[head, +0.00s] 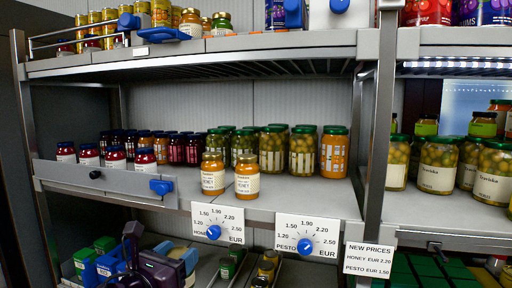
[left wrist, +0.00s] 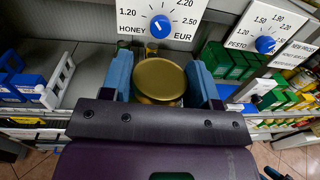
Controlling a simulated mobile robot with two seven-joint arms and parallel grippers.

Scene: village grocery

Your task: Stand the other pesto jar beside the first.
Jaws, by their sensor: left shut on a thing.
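My left gripper (left wrist: 159,64) is shut on a jar with a gold lid (left wrist: 158,78). In the left wrist view the jar is between the two blue fingers, lid towards the camera, and its label is hidden. In the head view my dark left gripper (head: 165,264) is low at the left, in front of the bottom shelf; I cannot make out the held jar there. The pesto price dial sign (head: 306,238) hangs on the middle shelf's front edge. I cannot clearly pick out a first pesto jar. My right gripper is not in view.
Two honey jars (head: 247,178) stand at the middle shelf's front, above the honey dial sign (head: 217,222). Green-lidded jars (head: 303,152) stand behind. Blue boxes (left wrist: 30,85) are on the lower left, green boxes (left wrist: 228,62) on the right. Bare middle shelf (head: 320,200) lies right of the honey.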

